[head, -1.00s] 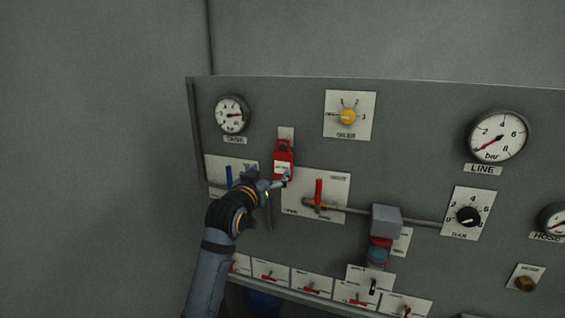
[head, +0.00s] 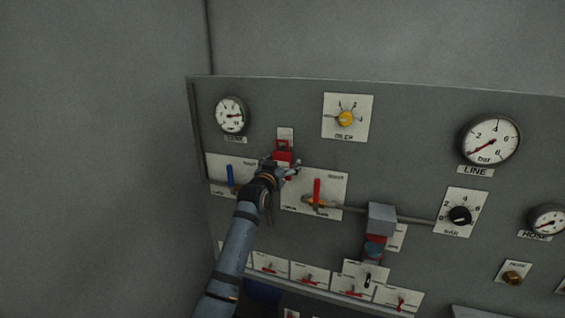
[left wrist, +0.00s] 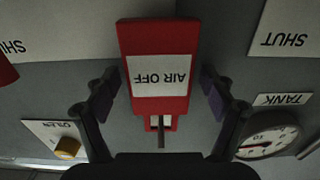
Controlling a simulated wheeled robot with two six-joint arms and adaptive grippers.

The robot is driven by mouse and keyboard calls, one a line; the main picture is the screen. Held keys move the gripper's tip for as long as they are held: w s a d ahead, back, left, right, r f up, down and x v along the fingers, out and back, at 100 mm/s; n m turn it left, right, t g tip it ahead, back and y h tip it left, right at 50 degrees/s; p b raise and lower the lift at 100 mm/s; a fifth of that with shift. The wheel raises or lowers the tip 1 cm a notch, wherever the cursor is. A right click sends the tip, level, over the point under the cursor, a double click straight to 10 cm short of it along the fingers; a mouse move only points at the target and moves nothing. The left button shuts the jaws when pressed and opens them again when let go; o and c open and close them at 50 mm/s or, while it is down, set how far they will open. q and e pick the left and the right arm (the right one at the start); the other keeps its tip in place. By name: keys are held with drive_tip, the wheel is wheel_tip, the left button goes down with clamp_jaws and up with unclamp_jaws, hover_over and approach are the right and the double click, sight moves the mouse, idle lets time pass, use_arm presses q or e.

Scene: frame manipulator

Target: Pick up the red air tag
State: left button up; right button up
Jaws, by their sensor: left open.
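The red air tag (head: 283,147) hangs on the grey panel, between the tank gauge and the yellow selector knob. In the left wrist view the tag (left wrist: 157,70) carries a white label reading "AIR OFF", seen upside down, and its slotted end sits on a thin peg (left wrist: 161,135). My left gripper (head: 280,165) is at the tag in the head view and covers its lower part. In the left wrist view its open fingers (left wrist: 158,92) stand on both sides of the tag, with a visible gap on each side. My right gripper is not in view.
A blue lever (head: 230,177) is left of my gripper and a red lever (head: 317,191) is right of it. A grey box (head: 382,218) on a pipe juts out lower right. The tank gauge (head: 231,115) and yellow knob (head: 346,119) sit above.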

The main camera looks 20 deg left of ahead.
use_arm(q)
drive_tip(key=shift+s, duration=0.1)
drive_tip(key=shift+c, duration=0.3)
drive_tip(key=shift+r, duration=0.1)
drive_tip(key=shift+c, duration=1.3)
drive_tip(key=c, duration=0.8)
drive_tip(key=shift+r, duration=0.15)
